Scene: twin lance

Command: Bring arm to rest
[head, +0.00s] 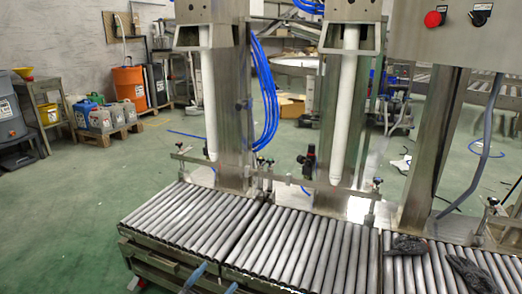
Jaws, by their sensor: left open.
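My left gripper (213,282) shows only in part at the bottom edge of the head view, left of the middle. Two blue finger-like parts stand apart there, in front of the roller conveyor's front rail, with nothing seen between them. The rest of that arm is below the picture. My right gripper is not in view.
A roller conveyor (180,222) runs across the lower right. Two white lances (344,110) hang above it from steel columns (234,95). Dark crumpled items (408,245) lie on the right rollers. Green floor (75,215) is clear at left, before jerrycans (100,120) and an orange drum (129,85).

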